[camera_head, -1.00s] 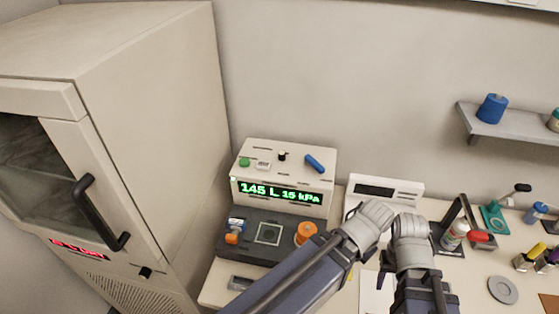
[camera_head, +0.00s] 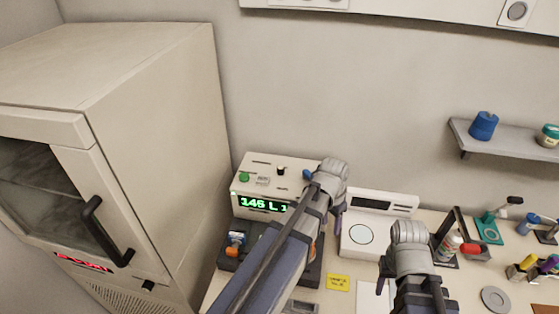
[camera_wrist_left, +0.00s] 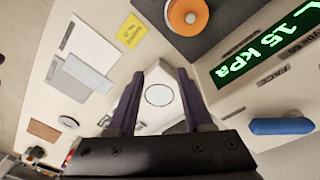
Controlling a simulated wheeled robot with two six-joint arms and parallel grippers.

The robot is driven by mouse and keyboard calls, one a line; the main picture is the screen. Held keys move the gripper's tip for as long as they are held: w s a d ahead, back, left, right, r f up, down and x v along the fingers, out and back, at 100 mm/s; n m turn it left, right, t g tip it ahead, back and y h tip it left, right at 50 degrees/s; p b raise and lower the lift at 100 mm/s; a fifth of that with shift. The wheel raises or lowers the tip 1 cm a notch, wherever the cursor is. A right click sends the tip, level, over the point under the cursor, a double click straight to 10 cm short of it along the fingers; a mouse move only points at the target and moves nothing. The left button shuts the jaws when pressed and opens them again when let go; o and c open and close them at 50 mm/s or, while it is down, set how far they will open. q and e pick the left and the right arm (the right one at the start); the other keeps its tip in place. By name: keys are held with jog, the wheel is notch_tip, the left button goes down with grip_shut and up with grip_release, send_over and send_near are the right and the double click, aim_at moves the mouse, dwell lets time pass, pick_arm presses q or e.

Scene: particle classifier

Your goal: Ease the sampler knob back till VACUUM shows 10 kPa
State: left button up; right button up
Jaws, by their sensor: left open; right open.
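The sampler (camera_head: 246,190) is a cream box with a green display on its front. In the head view my left arm hides part of the display, which reads 146 L. In the left wrist view the display (camera_wrist_left: 262,52) shows 15 kPa. On its top are a green button (camera_head: 244,177), a small black knob (camera_head: 281,171) and a blue lever-like knob (camera_wrist_left: 281,126). Which is the sampler knob, I cannot tell. My left gripper (camera_wrist_left: 158,78) is open and empty, to the right of the sampler and apart from the blue knob. My right gripper (camera_head: 388,266) hangs further right, its fingers mostly hidden.
A dark base with an orange knob (camera_wrist_left: 187,15) lies before the sampler. A white scale (camera_head: 378,205) with a round plate stands right of it. A large cabinet (camera_head: 160,120) stands left. Bottles and tools crowd the bench's right side.

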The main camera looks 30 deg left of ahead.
pick_arm(q)
jog(key=shift+o, duration=0.8)
jog(key=shift+t+h, duration=0.6)
jog(key=shift+t, duration=0.3)
jog(key=w+a+r+p, duration=0.1)
jog(key=w+a+r, duration=0.1)
jog(key=a, duration=0.3)
jog(key=w+a+r+p, duration=0.1)
jog(key=w+a, duration=0.3)
jog(key=a, duration=0.1)
jog(key=w+a+r+p, duration=0.1)
jog(key=w+a+r, duration=0.1)
jog(key=a, duration=0.3)
jog(key=shift+w+a+r+p, duration=0.1)
jog(key=shift+w+r+p, duration=0.2)
jog(key=shift+w, duration=0.1)
jog(key=t+p, duration=0.2)
send_near(280, 168)
jog(key=f, duration=0.1)
pick_arm(e)
notch_tip(280, 168, up, 7)
pick_arm(q)
jog(key=shift+m, duration=0.4)
jog(key=b+x, duration=0.7)
jog(key=x, duration=0.1)
jog(key=shift+w+f, duration=0.1)
jog(key=shift+w, duration=0.1)
pick_arm(e)
notch_tip(280, 168, down, 7)
jog(key=shift+f, duration=0.2)
